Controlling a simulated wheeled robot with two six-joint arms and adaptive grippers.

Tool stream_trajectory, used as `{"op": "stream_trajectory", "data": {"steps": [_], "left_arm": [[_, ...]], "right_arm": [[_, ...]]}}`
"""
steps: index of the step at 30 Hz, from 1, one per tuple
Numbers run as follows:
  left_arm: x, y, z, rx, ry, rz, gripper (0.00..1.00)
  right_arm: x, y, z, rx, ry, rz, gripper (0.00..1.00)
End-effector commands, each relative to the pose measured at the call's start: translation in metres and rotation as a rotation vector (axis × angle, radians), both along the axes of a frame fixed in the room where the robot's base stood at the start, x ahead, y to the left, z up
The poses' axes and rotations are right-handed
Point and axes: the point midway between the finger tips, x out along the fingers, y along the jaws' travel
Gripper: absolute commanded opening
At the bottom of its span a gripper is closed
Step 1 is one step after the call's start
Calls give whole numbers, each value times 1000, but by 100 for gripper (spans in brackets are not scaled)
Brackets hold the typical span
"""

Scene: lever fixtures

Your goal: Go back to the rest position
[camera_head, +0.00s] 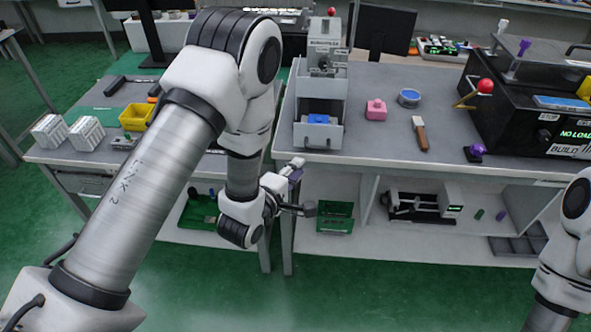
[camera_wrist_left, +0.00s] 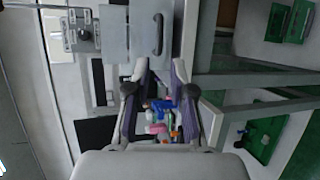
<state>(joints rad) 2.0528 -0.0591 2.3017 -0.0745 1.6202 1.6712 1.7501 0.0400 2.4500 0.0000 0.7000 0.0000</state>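My left arm comes in from the left of the head view and bends down. Its gripper (camera_head: 303,188) is in front of the table's front edge, near the gap between the two tables. In the left wrist view the two fingers of the left gripper (camera_wrist_left: 160,72) stand apart with nothing held between them. Colourful small items (camera_wrist_left: 162,120) show beyond the fingers, apart from them. Part of my right arm shows at the right edge of the head view; its gripper is out of the picture.
The grey table (camera_head: 380,140) bears a grey press-like fixture (camera_head: 322,95), a pink block (camera_head: 376,109), a blue-topped round tin (camera_head: 409,97), a brush-like tool (camera_head: 420,133) and a black box with a red-knobbed lever (camera_head: 485,86). A yellow bin (camera_head: 136,117) stands left. Green floor in front is clear.

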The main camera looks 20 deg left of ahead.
Motion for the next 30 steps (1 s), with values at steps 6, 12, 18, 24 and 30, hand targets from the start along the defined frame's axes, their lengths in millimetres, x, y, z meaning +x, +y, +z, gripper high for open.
{"op": "stream_trajectory", "data": {"steps": [6, 12, 18, 24, 30], "left_arm": [[0, 0, 0, 0, 0, 0, 23], [0, 0, -2, 0, 4, 0, 23], [-40, 13, -71, -3, 177, 33, 23], [-165, 35, -190, 476, 710, -200, 23], [-279, 41, -223, 958, 999, -889, 23]], "right_arm": [[0, 0, 0, 0, 0, 0, 40], [0, 0, 0, 0, 0, 0, 40], [0, 0, 0, 0, 0, 0, 40], [0, 0, 0, 0, 0, 0, 40], [0, 0, 0, 0, 0, 0, 40]]}}
